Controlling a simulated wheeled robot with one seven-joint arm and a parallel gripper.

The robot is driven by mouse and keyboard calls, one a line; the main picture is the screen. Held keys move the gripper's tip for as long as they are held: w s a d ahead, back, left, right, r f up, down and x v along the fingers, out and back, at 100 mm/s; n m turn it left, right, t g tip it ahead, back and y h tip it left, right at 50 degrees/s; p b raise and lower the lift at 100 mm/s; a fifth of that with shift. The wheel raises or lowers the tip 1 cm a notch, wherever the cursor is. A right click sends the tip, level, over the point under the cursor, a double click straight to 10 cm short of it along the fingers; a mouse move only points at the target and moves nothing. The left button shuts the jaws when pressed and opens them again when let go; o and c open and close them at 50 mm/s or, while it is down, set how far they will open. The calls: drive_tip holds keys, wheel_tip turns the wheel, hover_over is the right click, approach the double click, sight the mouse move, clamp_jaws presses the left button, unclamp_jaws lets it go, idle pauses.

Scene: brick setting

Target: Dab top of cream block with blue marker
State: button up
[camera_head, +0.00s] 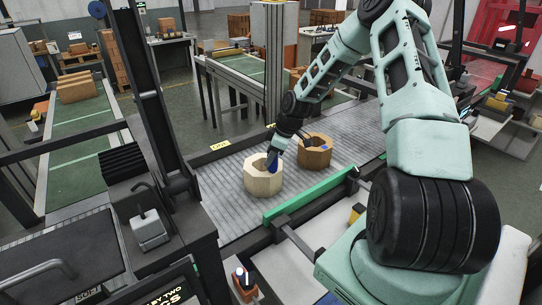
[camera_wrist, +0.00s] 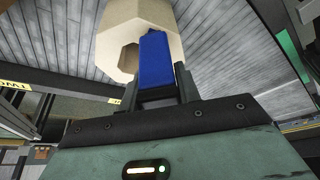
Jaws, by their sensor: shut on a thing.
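The cream block (camera_head: 262,184), an octagonal piece with a hole in its middle, stands on the grey roller conveyor. My gripper (camera_head: 274,153) is over it, shut on the blue marker (camera_head: 272,164), which points down at the block's top on the right side. In the wrist view the blue marker (camera_wrist: 156,60) sits between the fingers of my gripper (camera_wrist: 158,88), and its far end overlaps the rim of the cream block (camera_wrist: 112,40). I cannot tell whether the tip touches the top. No blue mark shows on the visible cream surface.
A brown-orange block (camera_head: 314,157) of similar shape, with a small blue patch on it, stands close behind and to the right. A green rail (camera_head: 308,197) edges the conveyor's near side. The conveyor (camera_head: 228,205) is clear to the left and front of the cream block.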

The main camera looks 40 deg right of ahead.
idle(0.5)
drive_tip(key=shift+r+p, duration=2.65)
drive_tip(key=shift+r, duration=0.85)
